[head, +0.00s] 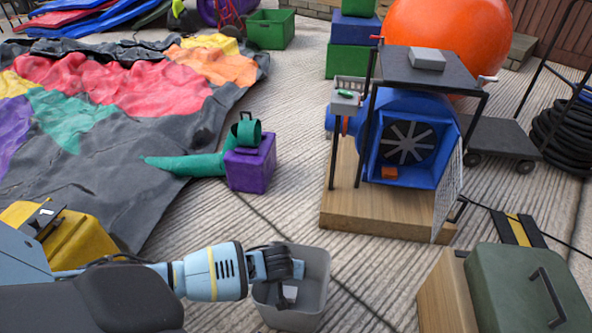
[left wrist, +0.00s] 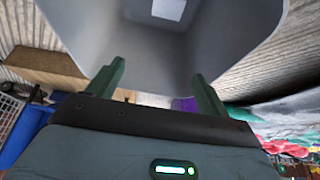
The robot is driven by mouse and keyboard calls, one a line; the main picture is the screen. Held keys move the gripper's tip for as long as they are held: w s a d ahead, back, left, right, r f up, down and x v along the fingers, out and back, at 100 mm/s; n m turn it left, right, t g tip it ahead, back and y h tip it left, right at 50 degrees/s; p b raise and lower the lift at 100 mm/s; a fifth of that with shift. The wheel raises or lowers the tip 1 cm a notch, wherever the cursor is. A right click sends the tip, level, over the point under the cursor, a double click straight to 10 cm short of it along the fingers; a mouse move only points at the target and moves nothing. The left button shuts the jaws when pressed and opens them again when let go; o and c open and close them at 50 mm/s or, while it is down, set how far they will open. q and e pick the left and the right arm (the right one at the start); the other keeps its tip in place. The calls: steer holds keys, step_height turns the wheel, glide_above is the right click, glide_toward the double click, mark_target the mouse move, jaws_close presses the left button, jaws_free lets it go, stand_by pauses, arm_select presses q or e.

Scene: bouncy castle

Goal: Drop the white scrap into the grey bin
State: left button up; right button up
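The grey bin (head: 318,272) stands on the paving at the bottom middle of the head view, and its inside fills the top of the left wrist view (left wrist: 232,42). The white scrap (head: 290,292) is inside the bin, below my gripper. It shows as a pale square deep in the bin in the left wrist view (left wrist: 168,9). My left gripper (head: 288,268) is over the bin's opening. In the left wrist view its two green fingers (left wrist: 158,72) are spread apart with nothing between them. My right gripper is not in view.
A blue blower (head: 408,140) on a wooden base (head: 375,215) stands behind and right of the bin. A purple block (head: 250,170) lies behind it. A green case (head: 515,290) is at the lower right. The deflated castle (head: 110,120) covers the left. Paving beside the bin is clear.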

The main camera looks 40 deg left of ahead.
arm_select(q)
steer(key=p+v, duration=0.4)
steer(key=v, duration=0.3)
steer(key=shift+r+p, duration=0.35)
steer(key=shift+r, duration=0.05)
steer(key=shift+s+d, duration=0.1)
stand_by(0.4)
